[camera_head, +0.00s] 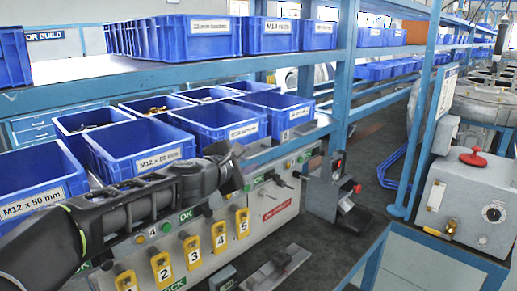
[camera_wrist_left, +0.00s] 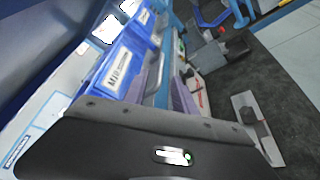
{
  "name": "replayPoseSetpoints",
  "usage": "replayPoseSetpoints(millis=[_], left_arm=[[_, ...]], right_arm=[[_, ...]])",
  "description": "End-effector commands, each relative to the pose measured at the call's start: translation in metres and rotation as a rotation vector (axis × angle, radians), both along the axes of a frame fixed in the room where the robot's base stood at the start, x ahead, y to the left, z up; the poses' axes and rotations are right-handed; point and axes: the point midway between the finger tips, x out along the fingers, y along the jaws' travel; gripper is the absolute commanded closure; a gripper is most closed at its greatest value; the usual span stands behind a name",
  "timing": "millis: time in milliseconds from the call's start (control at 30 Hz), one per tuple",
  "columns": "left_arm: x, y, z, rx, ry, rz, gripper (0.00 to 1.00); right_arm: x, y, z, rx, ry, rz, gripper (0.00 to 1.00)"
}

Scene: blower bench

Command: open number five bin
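Yellow number tags 1 to 5 hang on the grey panel below the blue bins; tag 5 (camera_head: 242,222) is the rightmost, beside tag 4 (camera_head: 220,236). I cannot tell which bin is number five. The front-row bins include one labelled M12 x 50 mm (camera_head: 36,205) and a right-hand bin (camera_head: 290,112) with an unreadable label. My left gripper (camera_head: 231,166) is in front of the bins, above tags 4 and 5, and hides part of the panel. A labelled blue bin (camera_wrist_left: 120,62) shows in the left wrist view. My right gripper is not in view.
An upper shelf holds more blue bins (camera_head: 195,37). A blue post (camera_head: 345,75) stands right of the lower bins. A grey device (camera_head: 330,190) sits at the panel's right end. A grey box with a red knob (camera_head: 473,158) stands at far right.

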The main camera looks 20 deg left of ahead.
Motion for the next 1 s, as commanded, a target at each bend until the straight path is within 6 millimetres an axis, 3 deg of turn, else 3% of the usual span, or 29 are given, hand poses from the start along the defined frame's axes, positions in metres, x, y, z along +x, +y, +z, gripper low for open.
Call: replayPoseSetpoints(millis=[367,800,1000], left_arm=[[0.005,0.0,-0.003,0.002,0.002,-0.001,0.67],[0.063,0.0,-0.016,0.002,0.002,0.002,0.67],[0.076,0.0,-0.018,0.002,0.001,0.0,0.67]], right_arm=[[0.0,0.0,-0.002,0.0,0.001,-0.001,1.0],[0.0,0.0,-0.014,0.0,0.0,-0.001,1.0],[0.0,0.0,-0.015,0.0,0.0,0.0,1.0]])
